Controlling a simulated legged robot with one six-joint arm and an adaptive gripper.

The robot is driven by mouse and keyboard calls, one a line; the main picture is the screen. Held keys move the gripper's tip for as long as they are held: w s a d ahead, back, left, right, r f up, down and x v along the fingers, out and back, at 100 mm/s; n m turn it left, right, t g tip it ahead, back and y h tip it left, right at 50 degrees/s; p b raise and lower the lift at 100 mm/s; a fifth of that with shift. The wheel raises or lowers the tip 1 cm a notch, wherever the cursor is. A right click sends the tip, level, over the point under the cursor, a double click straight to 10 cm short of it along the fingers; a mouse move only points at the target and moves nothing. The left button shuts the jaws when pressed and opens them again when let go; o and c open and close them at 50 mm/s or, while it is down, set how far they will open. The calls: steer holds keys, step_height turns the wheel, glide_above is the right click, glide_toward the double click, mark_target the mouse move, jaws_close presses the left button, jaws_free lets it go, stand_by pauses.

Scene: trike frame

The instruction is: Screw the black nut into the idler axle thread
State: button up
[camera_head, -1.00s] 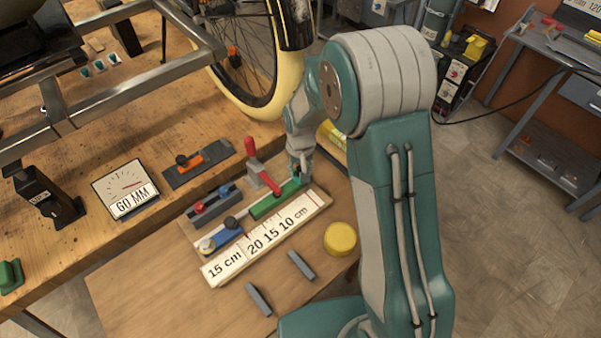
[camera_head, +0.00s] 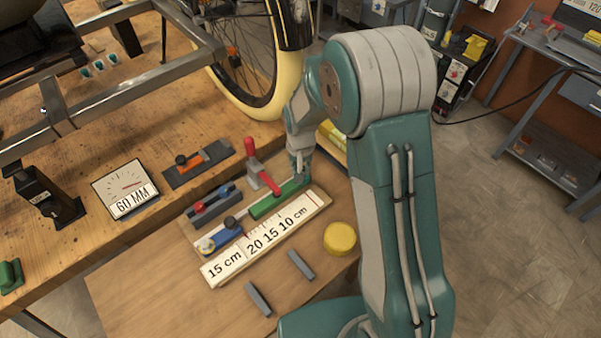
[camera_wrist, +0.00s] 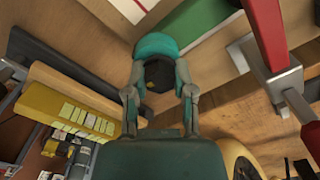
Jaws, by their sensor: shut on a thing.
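My gripper (camera_head: 302,177) is low over the right end of the green block (camera_head: 275,200) on the measuring fixture. In the wrist view my gripper (camera_wrist: 157,66) has its fingers closed around a dark piece, which looks like the black nut (camera_wrist: 159,76). In the head view the fingers hide the nut. The green block also shows in the wrist view (camera_wrist: 190,22), just beyond the fingertips. I cannot make out the idler axle thread, or whether the nut touches it.
A red-handled clamp (camera_head: 262,166) stands beside the green block and rises near my gripper in the wrist view (camera_wrist: 262,45). A gauge (camera_head: 125,188) lies to the left.

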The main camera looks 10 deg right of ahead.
steer(key=shift+s+f, duration=0.2)
steer(key=shift+m, duration=0.8)
steer(key=shift+s+m, duration=0.1)
steer(key=shift+m, duration=0.8)
steer(key=shift+m, duration=0.7)
